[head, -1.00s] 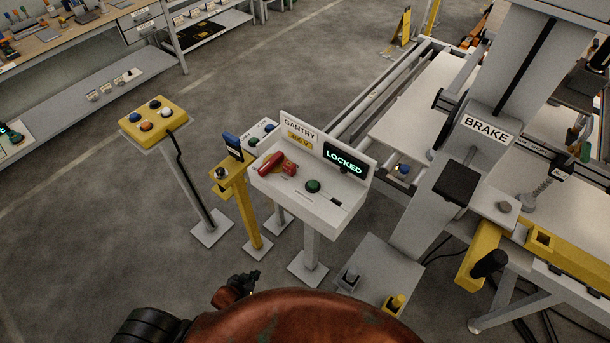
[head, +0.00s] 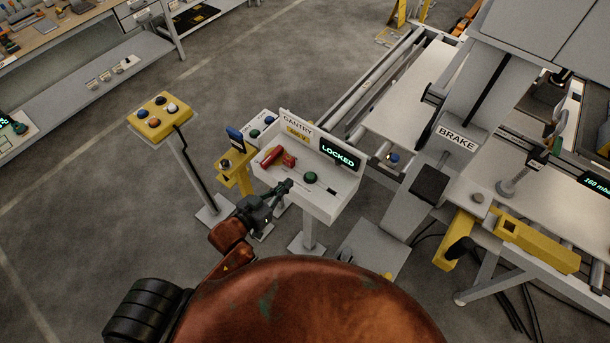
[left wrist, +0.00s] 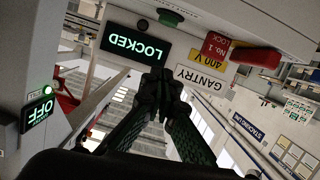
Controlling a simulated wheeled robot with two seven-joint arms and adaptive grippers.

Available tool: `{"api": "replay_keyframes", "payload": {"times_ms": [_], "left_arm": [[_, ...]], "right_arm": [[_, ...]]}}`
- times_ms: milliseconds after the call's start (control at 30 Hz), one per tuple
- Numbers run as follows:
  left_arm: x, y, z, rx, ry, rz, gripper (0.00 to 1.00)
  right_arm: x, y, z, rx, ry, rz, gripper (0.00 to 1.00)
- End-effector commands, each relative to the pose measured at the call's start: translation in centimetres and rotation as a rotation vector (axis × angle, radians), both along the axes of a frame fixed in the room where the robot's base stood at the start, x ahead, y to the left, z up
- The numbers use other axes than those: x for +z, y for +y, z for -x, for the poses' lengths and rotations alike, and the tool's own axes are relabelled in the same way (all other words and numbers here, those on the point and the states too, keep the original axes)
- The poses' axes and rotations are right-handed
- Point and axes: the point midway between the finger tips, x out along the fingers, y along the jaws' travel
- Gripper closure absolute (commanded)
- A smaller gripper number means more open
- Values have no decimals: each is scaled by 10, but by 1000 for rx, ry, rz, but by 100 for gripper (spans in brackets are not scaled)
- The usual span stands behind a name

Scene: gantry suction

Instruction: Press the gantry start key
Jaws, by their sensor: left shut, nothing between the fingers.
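The gantry console (head: 322,207) is a white tray on a post with a back panel lettered GANTRY. Its display (head: 340,155) reads LOCKED in green; it also shows, upside down, in the left wrist view (left wrist: 138,44). A round green key (head: 310,177) sits on the tray, right of a red handle-like part (head: 275,156). My left gripper (head: 287,184) is shut and empty, at the tray's front left, left of the green key. Contact with the tray cannot be told. In the left wrist view its fingertips (left wrist: 160,78) are together. My right gripper is not in view.
A yellow button box (head: 160,118) on a post stands to the left. A yellow stand (head: 236,168) and a small white button box (head: 262,126) are close beside the console. The gantry column marked BRAKE (head: 457,137) stands on the right. Open floor lies left.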

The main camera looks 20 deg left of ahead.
Motion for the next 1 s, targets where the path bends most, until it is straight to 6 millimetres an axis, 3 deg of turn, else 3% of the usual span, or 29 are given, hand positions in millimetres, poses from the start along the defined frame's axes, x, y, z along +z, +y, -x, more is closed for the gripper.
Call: {"api": "replay_keyframes", "payload": {"times_ms": [267, 633, 800, 1000], "left_arm": [[-4, -9, -23, 0, -2, 1, 100], [-20, -36, -92, 0, -2, 1, 100], [-47, -37, -91, 0, 3, 0, 100], [-61, -39, -90, 0, 1, 0, 100]], "right_arm": [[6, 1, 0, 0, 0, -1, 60], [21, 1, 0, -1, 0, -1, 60], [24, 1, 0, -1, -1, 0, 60], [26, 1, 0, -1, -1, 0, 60]]}}
